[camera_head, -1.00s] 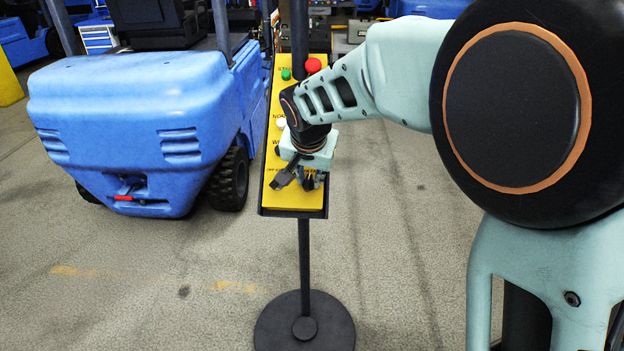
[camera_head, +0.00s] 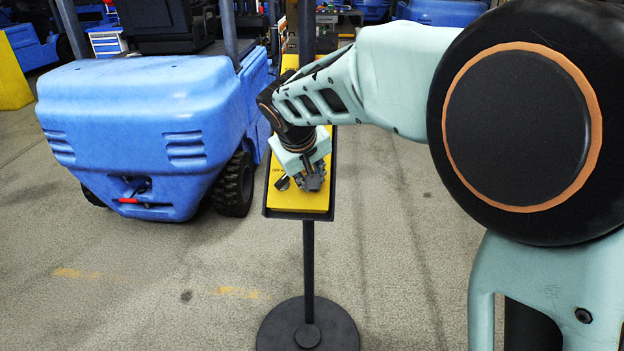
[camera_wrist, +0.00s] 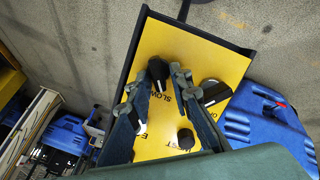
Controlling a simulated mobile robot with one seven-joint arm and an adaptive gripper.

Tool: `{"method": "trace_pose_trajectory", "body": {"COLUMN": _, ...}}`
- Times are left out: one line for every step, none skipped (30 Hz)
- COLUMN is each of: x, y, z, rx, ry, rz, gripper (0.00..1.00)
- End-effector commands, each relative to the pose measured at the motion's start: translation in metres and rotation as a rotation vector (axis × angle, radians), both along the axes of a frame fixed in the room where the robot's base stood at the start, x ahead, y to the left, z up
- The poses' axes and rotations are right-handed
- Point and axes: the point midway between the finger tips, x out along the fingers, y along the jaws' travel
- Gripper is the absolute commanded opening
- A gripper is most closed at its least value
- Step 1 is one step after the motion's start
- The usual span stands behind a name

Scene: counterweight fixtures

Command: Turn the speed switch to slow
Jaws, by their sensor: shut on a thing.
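The yellow control panel (camera_head: 288,204) stands tilted on a black post. My gripper (camera_head: 313,182) is low over its right side, with the fingers pointing down at it. In the wrist view the speed switch (camera_wrist: 158,71), a black knob with a white mark, sits between the fingertips of my gripper (camera_wrist: 154,84), which is shut on it. Its white mark is on the lower side in that view, close to the word SLOW. In the head view my gripper hides this switch.
A larger black switch (camera_wrist: 215,92) is just right of the fingers in the wrist view; it shows left of my gripper in the head view (camera_head: 282,183). Another black knob (camera_wrist: 186,138) is nearby. A blue forklift (camera_head: 140,125) stands left of the panel.

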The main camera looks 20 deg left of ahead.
Motion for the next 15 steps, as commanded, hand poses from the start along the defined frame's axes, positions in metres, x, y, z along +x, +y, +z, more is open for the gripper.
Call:
{"method": "trace_pose_trajectory", "body": {"x": 0.0002, "y": 0.0004, "z": 0.0000, "rx": -0.011, "ry": -0.005, "rz": 0.015, "gripper": 0.00}}
{"method": "trace_pose_trajectory", "body": {"x": 0.0000, "y": 0.0005, "z": 0.0000, "rx": -0.018, "ry": -0.006, "rz": 0.025, "gripper": 0.00}}
{"method": "trace_pose_trajectory", "body": {"x": -0.0001, "y": 0.0006, "z": 0.0000, "rx": -0.026, "ry": -0.008, "rz": 0.036, "gripper": 0.00}}
{"method": "trace_pose_trajectory", "body": {"x": -0.0001, "y": 0.0008, "z": 0.0001, "rx": -0.031, "ry": -0.009, "rz": 0.043, "gripper": 0.00}}
{"method": "trace_pose_trajectory", "body": {"x": -0.0003, "y": 0.0009, "z": 0.0000, "rx": -0.036, "ry": -0.010, "rz": 0.049, "gripper": 0.00}}
{"method": "trace_pose_trajectory", "body": {"x": -0.0004, "y": 0.0010, "z": 0.0000, "rx": -0.041, "ry": -0.011, "rz": 0.057, "gripper": 0.00}}
{"method": "trace_pose_trajectory", "body": {"x": -0.0003, "y": 0.0010, "z": 0.0001, "rx": -0.045, "ry": -0.012, "rz": 0.062, "gripper": 0.00}}
{"method": "trace_pose_trajectory", "body": {"x": -0.0004, "y": 0.0010, "z": 0.0002, "rx": -0.048, "ry": -0.013, "rz": 0.066, "gripper": 0.00}}
{"method": "trace_pose_trajectory", "body": {"x": -0.0004, "y": 0.0010, "z": 0.0002, "rx": -0.051, "ry": -0.014, "rz": 0.070, "gripper": 0.00}}
{"method": "trace_pose_trajectory", "body": {"x": -0.0005, "y": 0.0011, "z": 0.0002, "rx": -0.054, "ry": -0.015, "rz": 0.072, "gripper": 0.00}}
{"method": "trace_pose_trajectory", "body": {"x": -0.0005, "y": 0.0011, "z": 0.0002, "rx": -0.055, "ry": -0.015, "rz": 0.075, "gripper": 0.00}}
{"method": "trace_pose_trajectory", "body": {"x": -0.0005, "y": 0.0011, "z": 0.0002, "rx": -0.056, "ry": -0.015, "rz": 0.076, "gripper": 0.00}}
{"method": "trace_pose_trajectory", "body": {"x": -0.0005, "y": 0.0011, "z": 0.0002, "rx": -0.057, "ry": -0.015, "rz": 0.077, "gripper": 0.00}}
{"method": "trace_pose_trajectory", "body": {"x": -0.0005, "y": 0.0011, "z": 0.0002, "rx": -0.058, "ry": -0.016, "rz": 0.078, "gripper": 0.00}}
{"method": "trace_pose_trajectory", "body": {"x": -0.0005, "y": 0.0011, "z": 0.0002, "rx": -0.058, "ry": -0.016, "rz": 0.079, "gripper": 0.00}}
